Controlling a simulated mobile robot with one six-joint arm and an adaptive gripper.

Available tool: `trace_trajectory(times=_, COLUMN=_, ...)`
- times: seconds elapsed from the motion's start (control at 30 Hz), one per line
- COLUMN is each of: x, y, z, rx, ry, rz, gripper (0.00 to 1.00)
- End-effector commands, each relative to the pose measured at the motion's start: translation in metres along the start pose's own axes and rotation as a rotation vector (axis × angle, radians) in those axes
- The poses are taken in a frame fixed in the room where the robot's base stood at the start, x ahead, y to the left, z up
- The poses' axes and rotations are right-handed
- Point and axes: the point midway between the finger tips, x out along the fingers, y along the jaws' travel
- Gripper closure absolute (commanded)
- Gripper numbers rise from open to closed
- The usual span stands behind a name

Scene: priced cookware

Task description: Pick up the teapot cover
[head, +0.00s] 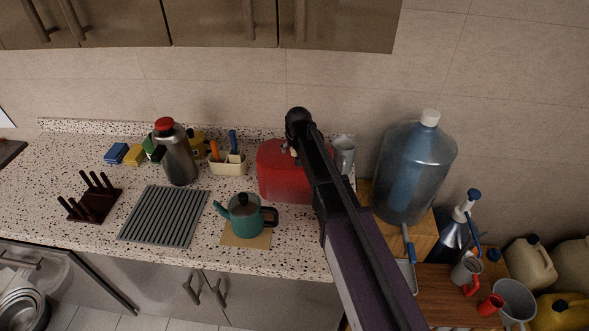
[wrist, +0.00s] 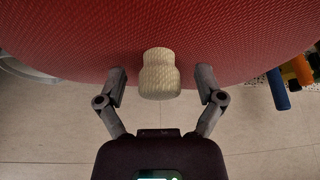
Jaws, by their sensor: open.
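The red teapot cover (head: 277,178) stands on the speckled counter, right of the teal teapot (head: 243,215), with my arm crossing in front of its right side. In the wrist view the quilted red cover (wrist: 230,35) fills the top, and its cream knob (wrist: 160,75) sticks out towards my gripper. My gripper (wrist: 161,80) is open, with one finger on each side of the knob and a gap on both sides. The head view mostly hides my gripper behind the arm.
The teapot stands on a tan mat (head: 238,241). A utensil holder (head: 228,165) and a steel jug (head: 178,158) stand to the left, a grey pitcher (head: 344,155) and a large water bottle (head: 412,170) to the right. Cabinets (head: 220,22) hang above.

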Motion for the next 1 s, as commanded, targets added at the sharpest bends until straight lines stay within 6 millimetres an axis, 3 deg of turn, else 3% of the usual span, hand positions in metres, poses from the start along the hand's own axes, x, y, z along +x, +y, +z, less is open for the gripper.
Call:
trace_trajectory(times=0.37, x=-0.0001, y=0.0, z=0.0, rx=0.0, ry=0.0, rz=0.0, gripper=0.16)
trace_trajectory(times=0.6, x=-0.0001, y=-0.0001, z=0.0, rx=0.0, ry=0.0, rz=0.0, gripper=0.87)
trace_trajectory(times=0.67, x=-0.0001, y=-0.0001, z=0.0, rx=0.0, ry=0.0, rz=0.0, gripper=1.0)
trace_trajectory(times=1.0, x=-0.0005, y=-0.0002, z=-0.0003, rx=0.0, ry=0.0, rz=0.0, gripper=1.0)
